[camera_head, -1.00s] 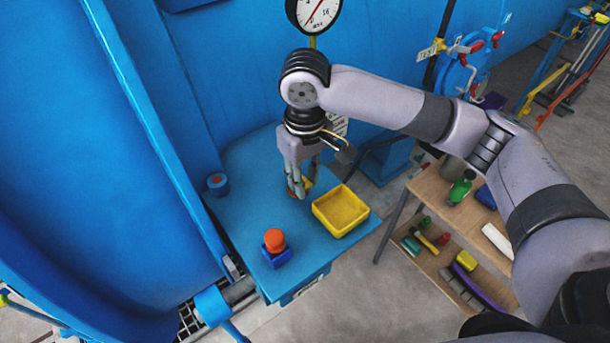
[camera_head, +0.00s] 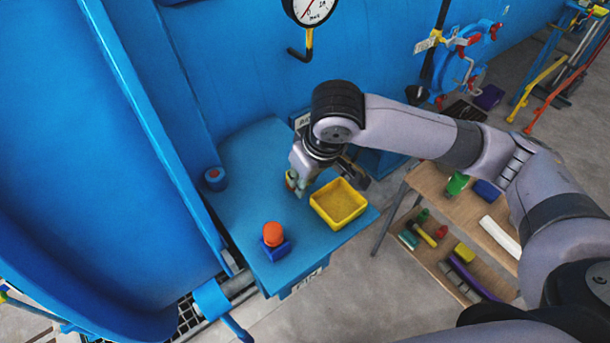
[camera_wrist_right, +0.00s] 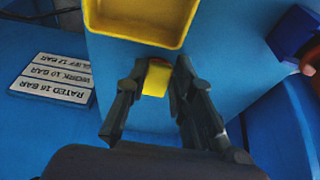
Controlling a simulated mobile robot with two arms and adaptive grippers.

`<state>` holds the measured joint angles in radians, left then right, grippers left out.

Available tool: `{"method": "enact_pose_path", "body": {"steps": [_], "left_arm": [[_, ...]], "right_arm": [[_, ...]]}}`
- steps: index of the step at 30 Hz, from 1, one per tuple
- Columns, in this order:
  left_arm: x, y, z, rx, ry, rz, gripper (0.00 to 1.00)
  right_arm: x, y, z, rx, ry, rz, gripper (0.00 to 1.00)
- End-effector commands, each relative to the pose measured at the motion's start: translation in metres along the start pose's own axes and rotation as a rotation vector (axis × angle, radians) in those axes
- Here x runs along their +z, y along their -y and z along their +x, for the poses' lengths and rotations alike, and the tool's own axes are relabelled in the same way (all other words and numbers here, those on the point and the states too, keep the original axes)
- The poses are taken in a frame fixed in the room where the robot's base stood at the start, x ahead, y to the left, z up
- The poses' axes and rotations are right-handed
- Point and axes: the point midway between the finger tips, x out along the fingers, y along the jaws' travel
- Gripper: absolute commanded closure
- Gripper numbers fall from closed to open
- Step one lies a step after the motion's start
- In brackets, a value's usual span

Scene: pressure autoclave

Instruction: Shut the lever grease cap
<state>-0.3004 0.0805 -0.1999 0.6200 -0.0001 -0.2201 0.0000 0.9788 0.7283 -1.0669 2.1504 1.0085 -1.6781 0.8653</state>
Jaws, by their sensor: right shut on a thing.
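My right gripper (camera_head: 295,184) is low over the blue shelf (camera_head: 240,160), beside the yellow tray. In the right wrist view its two dark fingers (camera_wrist_right: 159,78) are closed around a small yellow piece (camera_wrist_right: 156,79) with a red part behind it. The gripper hides most of this piece in the head view, and I cannot tell whether it is the lever grease cap. An orange round knob (camera_head: 273,234) on a blue base (camera_head: 275,251) stands at the shelf's front. A small blue round fitting (camera_head: 215,179) is at the shelf's left edge. My left gripper is not in view.
The yellow tray (camera_head: 322,214) is empty and close to the gripper's right. A gauge (camera_head: 312,8) is on the blue wall behind. A wooden rack (camera_head: 415,180) with bottles and tools stands to the right. The shelf's middle is clear.

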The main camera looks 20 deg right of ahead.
Motion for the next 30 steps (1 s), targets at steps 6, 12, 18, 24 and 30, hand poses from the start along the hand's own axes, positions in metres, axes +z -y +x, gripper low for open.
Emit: {"method": "enact_pose_path", "body": {"steps": [6,12,18,24,30], "left_arm": [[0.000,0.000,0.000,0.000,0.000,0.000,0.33],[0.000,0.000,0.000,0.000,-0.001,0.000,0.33],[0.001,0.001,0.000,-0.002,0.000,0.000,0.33],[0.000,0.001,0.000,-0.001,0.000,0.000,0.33],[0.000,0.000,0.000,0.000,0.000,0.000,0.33]], "right_arm": [[-0.001,-0.001,0.000,0.002,-0.001,0.002,0.65],[-0.001,-0.001,0.000,0.001,0.000,0.001,0.58],[-0.001,0.000,-0.001,0.000,0.000,0.001,0.58],[-0.002,0.000,-0.022,-0.001,-0.003,0.001,0.58],[-0.001,0.000,-0.065,0.001,-0.005,-0.001,0.58]]}}
